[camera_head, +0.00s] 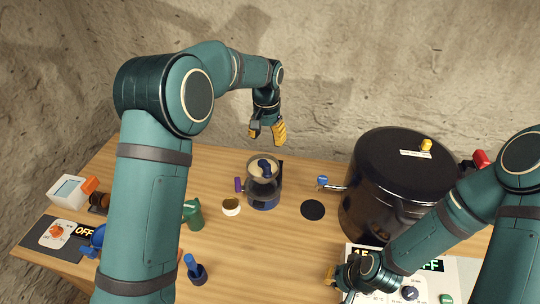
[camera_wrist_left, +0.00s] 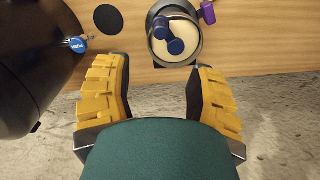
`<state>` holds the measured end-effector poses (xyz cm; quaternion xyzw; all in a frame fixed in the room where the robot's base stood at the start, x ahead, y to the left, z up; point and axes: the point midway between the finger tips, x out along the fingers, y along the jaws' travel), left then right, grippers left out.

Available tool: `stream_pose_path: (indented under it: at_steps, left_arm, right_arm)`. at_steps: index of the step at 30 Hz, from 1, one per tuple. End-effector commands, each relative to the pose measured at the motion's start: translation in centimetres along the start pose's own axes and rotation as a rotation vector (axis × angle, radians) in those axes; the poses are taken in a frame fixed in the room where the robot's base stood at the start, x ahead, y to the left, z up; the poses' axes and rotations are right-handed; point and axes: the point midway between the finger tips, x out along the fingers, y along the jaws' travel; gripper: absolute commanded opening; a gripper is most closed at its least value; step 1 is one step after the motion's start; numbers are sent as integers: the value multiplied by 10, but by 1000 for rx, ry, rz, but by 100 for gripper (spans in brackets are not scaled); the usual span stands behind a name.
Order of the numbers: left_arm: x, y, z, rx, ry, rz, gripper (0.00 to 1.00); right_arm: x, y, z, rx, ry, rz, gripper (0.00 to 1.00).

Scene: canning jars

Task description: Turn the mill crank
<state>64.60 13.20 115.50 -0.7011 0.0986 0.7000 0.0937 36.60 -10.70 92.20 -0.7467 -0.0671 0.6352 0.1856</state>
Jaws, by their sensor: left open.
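The mill (camera_head: 264,192) stands on the wooden table at the middle, a clear-walled cylinder on a dark blue base. A pale content and a dark blue knobbed piece show at its top. In the left wrist view, the mill (camera_wrist_left: 172,52) and the purple handle (camera_wrist_left: 208,12) lie beyond the fingertips. My left gripper (camera_head: 266,136) is open and empty, above and behind the mill, touching nothing. My right gripper (camera_head: 332,277) is low at the front, partly hidden by its arm; its opening is unclear.
A large black pot (camera_head: 385,180) with a blue-tipped tap (camera_head: 322,182) stands right of the mill. A black disc (camera_head: 313,210) and a small white-rimmed cup (camera_head: 231,206) lie nearby. A green item (camera_head: 193,214) and a blue item (camera_head: 195,270) stand left. A rough wall rises behind.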

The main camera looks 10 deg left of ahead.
Motion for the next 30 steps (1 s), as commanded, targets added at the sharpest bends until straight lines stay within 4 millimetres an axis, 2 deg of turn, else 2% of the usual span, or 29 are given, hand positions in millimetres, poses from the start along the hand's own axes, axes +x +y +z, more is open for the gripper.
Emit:
stream_pose_path:
  at_steps: [2, 5, 8, 21, 25, 30]
  left_arm:
    - [-7, 0, -1, 2, -4, -7, 56]
    - [0, -1, -1, 3, -8, -8, 56]
    - [14, -1, 0, 2, -9, -8, 56]
    - [98, -1, 0, 1, -8, -6, 56]
    - [115, -1, 0, 1, -7, -6, 56]
    - [127, -2, 0, 1, -5, -6, 56]
  right_arm:
    - [-1, 0, 0, 0, -1, 0, 0]
    - [-1, 0, 0, 0, -1, 0, 0]
    - [-1, 0, 0, 0, -1, 0, 0]
    - [-5, -2, 0, -1, -1, 0, 0]
    - [-6, -2, -1, -1, -1, -1, 0]
    - [-6, -3, -1, -1, -1, -1, 0]
